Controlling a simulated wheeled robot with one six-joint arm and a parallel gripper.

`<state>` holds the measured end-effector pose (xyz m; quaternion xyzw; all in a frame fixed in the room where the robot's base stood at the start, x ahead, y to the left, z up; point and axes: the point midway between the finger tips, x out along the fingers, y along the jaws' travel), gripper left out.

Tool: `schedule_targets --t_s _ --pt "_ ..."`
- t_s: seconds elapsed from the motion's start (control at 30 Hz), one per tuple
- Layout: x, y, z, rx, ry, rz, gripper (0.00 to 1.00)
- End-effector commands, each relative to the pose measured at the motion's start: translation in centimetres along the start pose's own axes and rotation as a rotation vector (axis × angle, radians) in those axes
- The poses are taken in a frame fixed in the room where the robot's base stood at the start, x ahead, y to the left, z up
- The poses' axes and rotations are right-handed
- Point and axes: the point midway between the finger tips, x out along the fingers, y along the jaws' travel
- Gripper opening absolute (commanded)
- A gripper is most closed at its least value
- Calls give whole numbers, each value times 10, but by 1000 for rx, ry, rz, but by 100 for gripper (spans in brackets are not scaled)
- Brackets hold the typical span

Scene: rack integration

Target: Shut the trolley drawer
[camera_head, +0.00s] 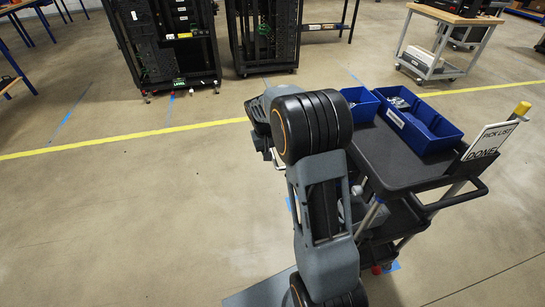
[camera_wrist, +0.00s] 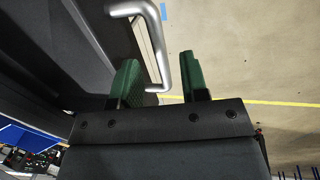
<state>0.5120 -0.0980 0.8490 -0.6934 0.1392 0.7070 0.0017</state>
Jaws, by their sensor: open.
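The trolley (camera_head: 390,165) is black, with a dark top and lower shelves, and stands right of my arm in the head view. The drawer front is mostly hidden behind my arm there. In the wrist view a bent silver handle (camera_wrist: 161,45) sticks out from a dark panel (camera_wrist: 60,50) on the left, which seems to be the trolley's drawer side. My gripper (camera_wrist: 163,80) has two green fingers, spread apart. The handle's lower end shows between the fingers, nearer the left one; I cannot tell whether they touch. I cannot tell how far the drawer is out.
Blue bins (camera_head: 425,132) with parts stand on the trolley top, beside a "DONE" pick list sign (camera_head: 490,142). Black racks (camera_head: 170,45) stand at the back, and a workbench cart (camera_head: 445,45) at back right. The floor at left is clear.

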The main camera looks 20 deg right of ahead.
Motion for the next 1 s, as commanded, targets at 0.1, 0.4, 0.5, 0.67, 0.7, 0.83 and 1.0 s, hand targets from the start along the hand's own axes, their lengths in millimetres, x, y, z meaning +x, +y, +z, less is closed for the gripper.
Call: schedule_targets --t_s 0.1,0.4,0.5,0.67,0.7,0.83,1.0 --pt "14 0 0 0 -2 0 41" --pt "25 0 0 -1 0 0 41" --pt "26 0 0 -1 0 0 41" --pt "25 0 0 -1 0 0 37" --pt "25 0 0 -1 0 0 33" --pt "25 0 0 -1 0 0 21" --pt "25 0 0 -1 0 0 4"
